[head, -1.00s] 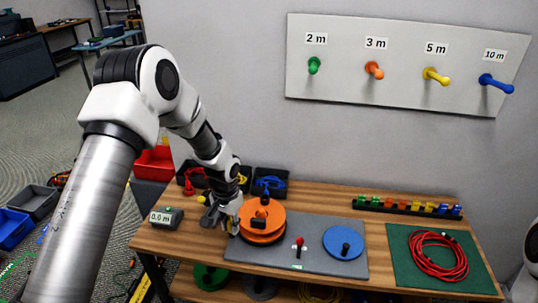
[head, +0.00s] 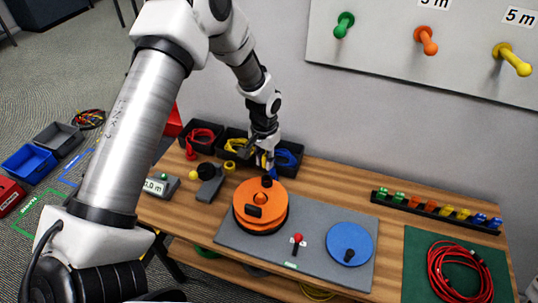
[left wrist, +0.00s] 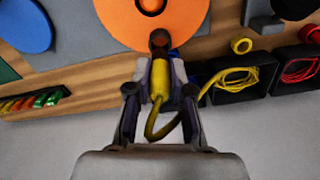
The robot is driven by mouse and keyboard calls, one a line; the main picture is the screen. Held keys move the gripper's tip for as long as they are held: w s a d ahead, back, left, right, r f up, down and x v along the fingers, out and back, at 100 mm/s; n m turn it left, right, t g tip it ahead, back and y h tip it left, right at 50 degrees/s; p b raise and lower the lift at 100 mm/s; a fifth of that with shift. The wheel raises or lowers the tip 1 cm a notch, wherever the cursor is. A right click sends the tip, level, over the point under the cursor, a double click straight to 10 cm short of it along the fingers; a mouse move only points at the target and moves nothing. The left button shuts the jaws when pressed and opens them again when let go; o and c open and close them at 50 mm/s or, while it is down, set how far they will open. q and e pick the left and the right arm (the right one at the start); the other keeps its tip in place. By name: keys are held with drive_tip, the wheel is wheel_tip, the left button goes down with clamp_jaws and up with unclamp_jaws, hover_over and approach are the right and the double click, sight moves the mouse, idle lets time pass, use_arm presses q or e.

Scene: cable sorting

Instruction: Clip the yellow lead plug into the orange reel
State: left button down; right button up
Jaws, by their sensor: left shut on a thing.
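The orange reel (head: 251,201) lies on the grey mat on the table, with a dark hub on top. It also shows at the top of the left wrist view (left wrist: 182,25). My left gripper (head: 268,167) is behind the reel, at its far edge in the head view. In the left wrist view my left gripper (left wrist: 159,92) is shut on the yellow lead plug (left wrist: 158,78). The plug's dark end points at the reel and overlaps its edge in that view; I cannot tell whether they touch. Its yellow cable loops back below the fingers. My right gripper is out of view.
Black bins (head: 201,134) with red, yellow and blue cables stand behind and left. A blue disc (head: 349,243) and a red-topped lever (head: 298,238) are on the grey mat (head: 318,262). A red coil (head: 456,270) lies on a green mat. A meter (head: 160,186) stands left.

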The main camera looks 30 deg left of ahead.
sight(267, 172)
use_arm(q)
drive_tip(key=shift+f+b, duration=0.3)
drive_tip(key=shift+f, duration=0.4)
drive_tip(key=shift+w+f+b, duration=0.35)
drive_tip(key=shift+f, duration=0.2)
drive_tip(key=shift+w+f+b, duration=0.3)
drive_tip(key=shift+f, duration=0.25)
drive_tip(key=shift+w+f, duration=0.1)
drive_tip(key=shift+f, duration=0.3)
drive_tip(key=shift+s+f+b, duration=0.4)
drive_tip(key=shift+f+b, duration=0.25)
drive_tip(key=shift+b, duration=0.15)
drive_tip(key=shift+w+f, duration=0.25)
drive_tip(key=shift+f, duration=0.35)
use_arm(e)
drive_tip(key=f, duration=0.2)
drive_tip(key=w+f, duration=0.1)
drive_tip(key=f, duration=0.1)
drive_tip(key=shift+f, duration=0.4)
use_arm(q)
drive_tip(key=shift+s+r, duration=0.1)
drive_tip(key=shift+s, duration=0.05)
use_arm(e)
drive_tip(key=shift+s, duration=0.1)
use_arm(q)
drive_tip(key=shift+f, duration=0.2)
